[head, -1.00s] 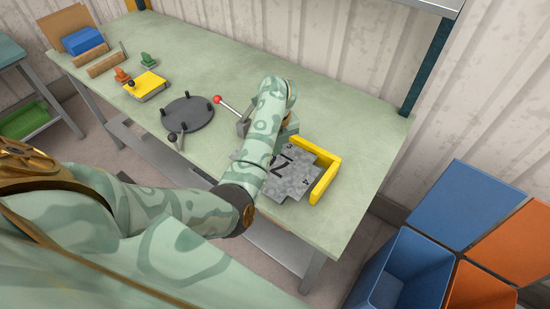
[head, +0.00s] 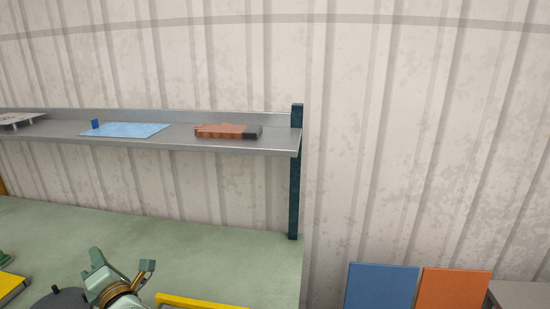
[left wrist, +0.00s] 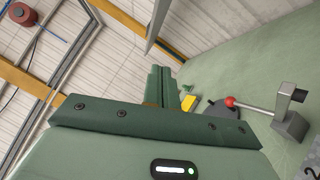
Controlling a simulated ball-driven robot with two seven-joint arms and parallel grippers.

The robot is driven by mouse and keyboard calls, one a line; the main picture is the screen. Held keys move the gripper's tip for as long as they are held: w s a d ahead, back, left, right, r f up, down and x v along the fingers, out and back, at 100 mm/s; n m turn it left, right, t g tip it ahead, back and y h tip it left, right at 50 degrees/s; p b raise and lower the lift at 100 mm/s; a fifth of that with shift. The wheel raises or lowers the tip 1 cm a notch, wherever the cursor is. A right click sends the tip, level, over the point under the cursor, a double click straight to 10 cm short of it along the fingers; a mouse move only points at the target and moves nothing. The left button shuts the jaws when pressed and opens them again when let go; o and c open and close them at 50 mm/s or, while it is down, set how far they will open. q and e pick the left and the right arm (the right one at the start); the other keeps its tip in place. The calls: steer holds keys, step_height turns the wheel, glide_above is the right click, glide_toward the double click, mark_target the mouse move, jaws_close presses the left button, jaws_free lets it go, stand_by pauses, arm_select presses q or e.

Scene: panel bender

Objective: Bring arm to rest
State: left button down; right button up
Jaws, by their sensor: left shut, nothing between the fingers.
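My left gripper (head: 120,277) shows at the bottom left of the head view, above the green worktable (head: 215,255). Green parts and a gold-coloured ring of it are in sight, and the rest of the arm is cut off by the lower edge. In the left wrist view its fingers (left wrist: 160,85) are together and empty, pointing over the table towards the wall. The gripper holds nothing. My right gripper is in neither view.
A metal shelf (head: 225,143) on a dark post (head: 295,190) hangs over the table's back. A yellow rail (head: 200,303) and dark round plate (head: 62,300) lie near the gripper. A red-knobbed lever (left wrist: 255,106) stands right in the wrist view.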

arm_select(q)
steer(key=d+r+m+t+h, duration=0.3)
steer(key=d+m+t+h, duration=0.75)
steer(key=m, duration=0.75)
steer(key=s+d+f+m+g+h, duration=0.5)
steer(key=d+f+m+g+h, duration=0.25)
steer(key=d+m, duration=0.45)
steer(key=s+a+f+m+g+y, duration=0.3)
steer(key=s+a+f+m+g, duration=0.15)
steer(key=s, duration=0.35)
steer(key=s+a+f+m+g+y, duration=0.4)
steer(key=s+m, duration=0.1)
steer(key=s, duration=0.4)
steer(key=s+d+f+g+h+b, duration=0.1)
steer(key=s+d+f+g+b, duration=0.15)
steer(key=f, duration=1.35)
steer(key=s+d+f+g+h+b, duration=0.15)
steer(key=f+b, duration=0.25)
steer(key=f, duration=1.1)
steer(key=s+f+n+g+h+b, duration=0.2)
steer(key=s+f+b, duration=0.4)
steer(key=s+f, duration=1.4)
step_height(320, 180, down, 4)
steer(key=shift+s+a+f+n, duration=0.2)
steer(key=shift+s+f+n, duration=0.1)
steer(key=shift+n, duration=0.55)
